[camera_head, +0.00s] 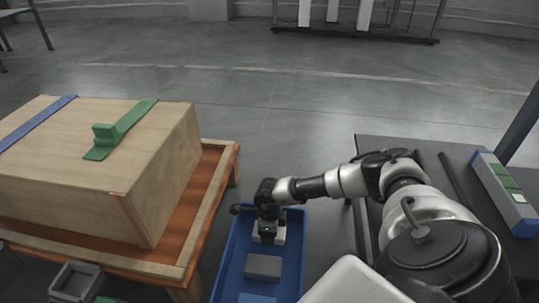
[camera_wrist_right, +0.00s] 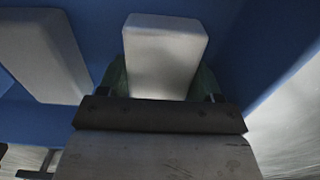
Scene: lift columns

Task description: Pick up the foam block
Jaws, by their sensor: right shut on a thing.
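My right gripper (camera_head: 268,236) reaches down into the far end of a blue bin (camera_head: 231,262). In the right wrist view its fingers (camera_wrist_right: 160,82) are shut on a pale grey-white foam block (camera_wrist_right: 165,45), one finger on each side. The block's end points away from the palm, with blue bin surface behind it. I cannot tell whether it touches the bin floor. A second pale block (camera_wrist_right: 42,52) lies to the left in the wrist view, apart from the fingers. In the head view a grey block (camera_head: 263,267) lies in the bin just nearer than the gripper. My left gripper is not in view.
A bluish block (camera_head: 257,298) lies at the bin's near end. A wooden pallet (camera_head: 215,195) with a large box (camera_head: 90,160) stands left of the bin. A dark table (camera_head: 445,160) stands at right. The floor beyond the bin is clear.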

